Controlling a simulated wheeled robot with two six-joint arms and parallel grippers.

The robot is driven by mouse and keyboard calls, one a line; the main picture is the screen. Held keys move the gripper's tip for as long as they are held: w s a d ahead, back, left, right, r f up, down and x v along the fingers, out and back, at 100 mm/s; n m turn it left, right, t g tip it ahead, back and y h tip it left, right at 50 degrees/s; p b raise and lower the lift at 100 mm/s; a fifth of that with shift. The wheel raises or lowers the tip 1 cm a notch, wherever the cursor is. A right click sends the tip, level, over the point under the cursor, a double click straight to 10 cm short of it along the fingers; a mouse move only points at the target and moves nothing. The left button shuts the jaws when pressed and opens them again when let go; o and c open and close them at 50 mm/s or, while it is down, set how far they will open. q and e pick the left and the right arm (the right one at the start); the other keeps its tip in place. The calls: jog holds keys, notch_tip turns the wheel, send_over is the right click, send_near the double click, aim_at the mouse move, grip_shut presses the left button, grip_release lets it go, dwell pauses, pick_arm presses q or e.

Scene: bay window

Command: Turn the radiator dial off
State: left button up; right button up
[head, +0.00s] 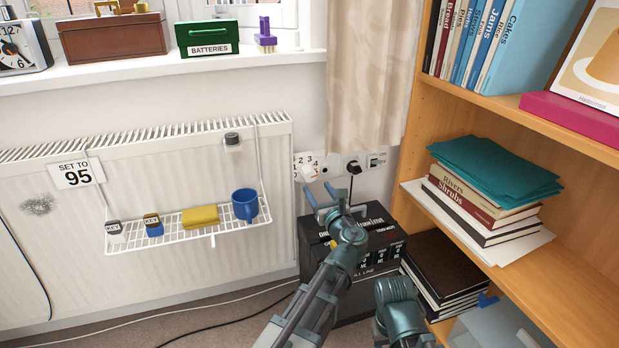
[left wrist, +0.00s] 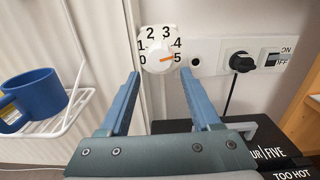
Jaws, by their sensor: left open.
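The radiator dial (head: 309,172) is a white knob on the wall at the radiator's right end. In the left wrist view the dial (left wrist: 158,48) has the numbers 0 to 5 around it, and its orange mark points at 5. My left gripper (head: 319,193) is open, with its fingers just below and in front of the dial in the head view. In the left wrist view the fingertips of my left gripper (left wrist: 158,74) lie to either side of the dial's lower part. They do not visibly touch it.
A wire rack (head: 180,233) with a blue mug (head: 245,205) and yellow cloth hangs on the radiator (head: 190,180). A black plug (head: 354,167) and switch sit right of the dial. A black box (head: 385,240) stands below. A bookshelf (head: 575,215) bounds the right.

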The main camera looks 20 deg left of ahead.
aim_at(311, 179)
pick_arm(q)
jog(key=x, duration=0.8)
jog(key=shift+c, duration=0.3)
grip_shut()
